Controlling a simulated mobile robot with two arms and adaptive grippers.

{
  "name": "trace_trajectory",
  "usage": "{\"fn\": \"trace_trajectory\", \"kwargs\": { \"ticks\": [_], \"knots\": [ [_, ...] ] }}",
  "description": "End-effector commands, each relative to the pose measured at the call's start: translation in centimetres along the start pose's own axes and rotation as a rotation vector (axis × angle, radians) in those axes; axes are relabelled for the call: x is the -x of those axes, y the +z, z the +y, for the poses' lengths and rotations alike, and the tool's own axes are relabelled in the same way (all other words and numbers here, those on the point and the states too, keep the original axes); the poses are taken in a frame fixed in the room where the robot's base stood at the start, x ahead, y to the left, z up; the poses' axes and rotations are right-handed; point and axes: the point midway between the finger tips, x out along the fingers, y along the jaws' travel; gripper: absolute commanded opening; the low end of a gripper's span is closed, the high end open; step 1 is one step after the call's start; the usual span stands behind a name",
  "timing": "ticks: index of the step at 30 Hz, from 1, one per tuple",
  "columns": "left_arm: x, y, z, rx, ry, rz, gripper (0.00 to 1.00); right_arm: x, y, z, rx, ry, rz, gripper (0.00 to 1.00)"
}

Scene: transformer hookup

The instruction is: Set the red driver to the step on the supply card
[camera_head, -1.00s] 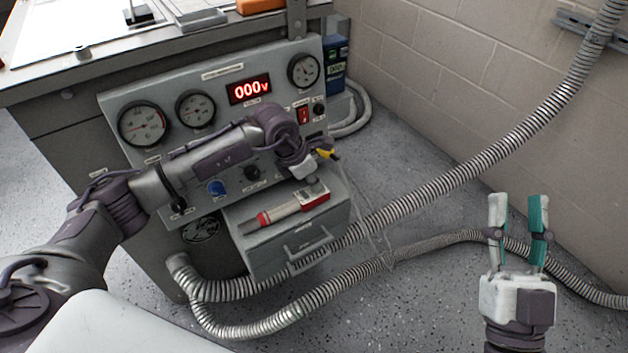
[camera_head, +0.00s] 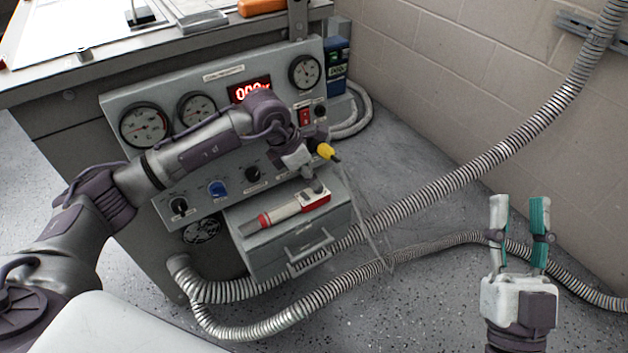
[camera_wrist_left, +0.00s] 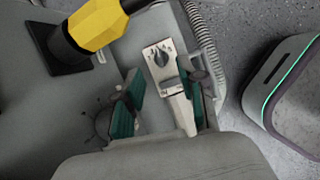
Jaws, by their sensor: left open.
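The driver (camera_head: 295,206), with red parts and a pale body, lies on the grey ledge (camera_head: 262,245) below the panel. My left gripper (camera_head: 316,184) is at its right end in the head view. My right gripper (camera_head: 519,215) is open and empty at the right, away from the panel. I cannot pick out the supply card.
The panel carries gauges (camera_head: 145,126), a blue knob (camera_head: 217,189), black knobs and a red switch (camera_head: 305,117). A yellow handle (camera_head: 325,151) sits close to my left gripper; it also shows in the wrist view (camera_wrist_left: 97,24). Ribbed conduits (camera_head: 400,213) cross the floor.

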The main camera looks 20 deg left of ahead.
Motion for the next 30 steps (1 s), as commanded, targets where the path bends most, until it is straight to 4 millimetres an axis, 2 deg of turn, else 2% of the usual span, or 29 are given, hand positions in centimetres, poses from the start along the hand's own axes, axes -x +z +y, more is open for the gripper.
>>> {"fn": "trace_trajectory", "kwargs": {
  "ticks": [1,6,12,23,24,26,29,30],
  "knots": [
    [1.3,0.1,0.1,-0.002,0.004,-0.003,0.4,0.0,0.0,0.0,0.0,0.0,0.0,0.4],
    [4.8,0.0,0.1,-0.001,0.004,-0.002,0.4,0.0,0.0,0.0,0.0,0.001,-0.001,0.4],
    [7.3,0.0,0.1,0.0,0.002,-0.001,0.4,0.0,0.1,0.0,0.0,0.001,-0.001,0.4],
    [7.9,0.0,0.0,0.0,0.0,0.0,0.4,0.0,0.1,0.0,0.0,0.001,-0.001,0.4],
    [7.9,0.0,0.0,0.0,-0.001,0.0,0.35,0.0,0.1,0.0,0.0,0.001,-0.001,0.4],
    [7.7,0.1,-0.5,-0.002,-0.015,-0.005,0.33,0.0,0.1,0.0,0.0,0.001,-0.001,0.4],
    [6.5,0.8,-3.6,-0.009,-0.114,-0.045,0.33,0.0,0.1,0.0,0.0,0.001,-0.001,0.4],
    [5.9,1.3,-6.0,-0.01,-0.191,-0.078,0.33,0.0,0.1,0.0,0.0,0.001,-0.001,0.4]
  ]
}}
